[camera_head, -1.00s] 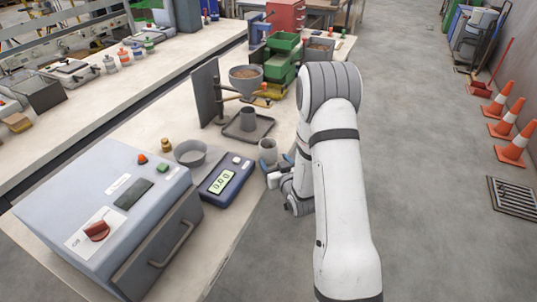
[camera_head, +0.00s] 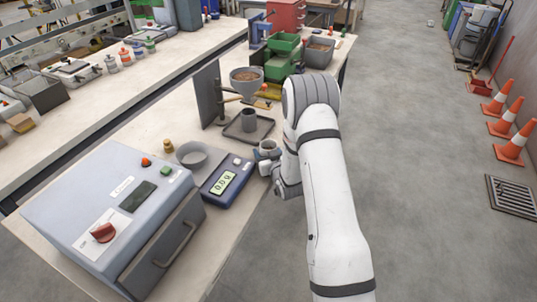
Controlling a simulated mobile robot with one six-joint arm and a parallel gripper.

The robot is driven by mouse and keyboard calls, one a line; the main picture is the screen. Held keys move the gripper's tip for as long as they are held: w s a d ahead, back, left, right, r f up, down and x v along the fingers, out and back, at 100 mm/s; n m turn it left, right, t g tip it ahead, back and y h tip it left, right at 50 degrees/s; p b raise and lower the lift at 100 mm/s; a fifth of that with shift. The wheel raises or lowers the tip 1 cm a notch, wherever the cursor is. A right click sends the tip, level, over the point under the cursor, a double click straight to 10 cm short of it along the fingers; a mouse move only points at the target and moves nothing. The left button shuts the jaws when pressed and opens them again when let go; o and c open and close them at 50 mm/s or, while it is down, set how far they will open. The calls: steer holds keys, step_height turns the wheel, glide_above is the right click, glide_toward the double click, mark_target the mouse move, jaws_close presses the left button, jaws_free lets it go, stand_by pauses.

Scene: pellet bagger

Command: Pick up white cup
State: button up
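The small whitish cup (camera_head: 268,145) stands on the bench beside the digital scale, at the bench's right edge. My gripper (camera_head: 266,156) has come in from the right and is at the cup, with its fingertips around the cup's lower part. The fingers partly hide the cup's body, and its rim still shows above them. I cannot tell whether the fingers press on the cup or stand slightly apart from it. The cup looks upright.
The blue scale (camera_head: 222,181), a grey bowl (camera_head: 192,155) and a small brass weight (camera_head: 168,146) are left of the cup. A black tray (camera_head: 249,130) with a dark cup and a funnel stand (camera_head: 212,92) are behind. A grey control box (camera_head: 110,215) is in front. Open floor lies right.

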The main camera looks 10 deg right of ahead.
steer(key=c, duration=0.6)
steer(key=shift+r, duration=0.15)
